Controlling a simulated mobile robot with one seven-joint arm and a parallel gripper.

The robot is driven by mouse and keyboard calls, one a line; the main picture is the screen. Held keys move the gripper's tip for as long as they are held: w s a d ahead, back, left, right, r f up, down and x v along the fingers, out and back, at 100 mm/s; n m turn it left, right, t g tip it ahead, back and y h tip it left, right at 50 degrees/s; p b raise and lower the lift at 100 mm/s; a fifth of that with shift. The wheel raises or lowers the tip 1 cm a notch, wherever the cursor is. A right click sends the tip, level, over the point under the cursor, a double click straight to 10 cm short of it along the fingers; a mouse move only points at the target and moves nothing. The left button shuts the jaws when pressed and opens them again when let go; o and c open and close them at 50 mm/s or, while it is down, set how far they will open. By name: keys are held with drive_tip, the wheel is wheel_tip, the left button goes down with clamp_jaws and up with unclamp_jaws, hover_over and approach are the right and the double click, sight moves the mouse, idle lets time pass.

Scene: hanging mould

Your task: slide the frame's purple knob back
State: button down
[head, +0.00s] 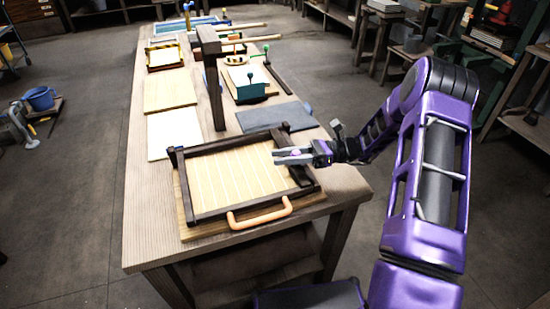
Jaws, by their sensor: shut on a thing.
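The dark wooden frame (185,190) lies near the front of the long bench, around a pale board with light lines. Its right side bar and far right corner are partly behind my gripper. My gripper (281,156) reaches in from the right, over the frame's far right part. Its two grey fingers are shut on the purple knob (296,153), of which only a small pinkish-purple patch shows between them. How far the knob sits along its slide cannot be told at this size.
An orange handle (260,212) sticks out at the frame's near edge. A dark upright post (214,90) with a top arm stands behind the frame. A grey slab (275,117), a pale sheet (173,134) and a wooden board (170,92) lie farther back. The bench's near left corner is clear.

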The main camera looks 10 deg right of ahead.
drive_tip(key=shift+d, duration=0.25)
drive_tip(key=c, duration=0.6)
unclamp_jaws()
drive_tip(key=shift+d, duration=0.15)
drive_tip(key=shift+o, duration=0.4)
drive_tip(key=d, duration=1.7)
drive_tip(key=shift+w, duration=0.35)
